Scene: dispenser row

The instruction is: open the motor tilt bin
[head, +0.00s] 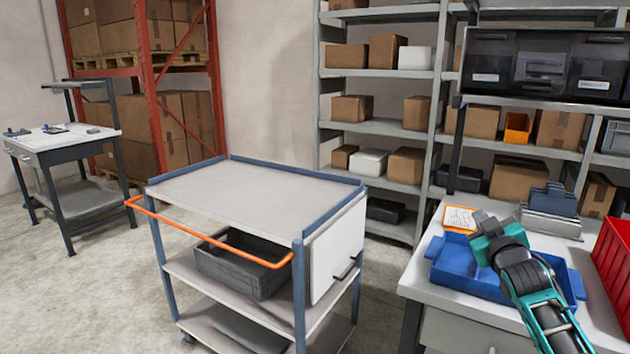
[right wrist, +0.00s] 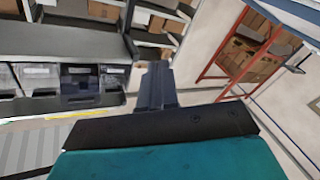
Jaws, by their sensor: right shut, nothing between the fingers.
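A row of dark tilt bins with see-through fronts hangs above the workbench at the upper right of the head view. The row also shows at the left of the right wrist view (right wrist: 80,85). My right gripper (head: 478,222) is shut and empty, above the blue tray and below and apart from the bins. My left gripper is out of view.
The blue tray (head: 452,274) lies on the white workbench (head: 425,288). An orange-edged card (head: 459,219), a grey-blue device (head: 552,203) and a red bin (head: 613,262) are also on it. A cart (head: 250,190) with an orange handle stands left. Shelves (head: 384,128) stand behind.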

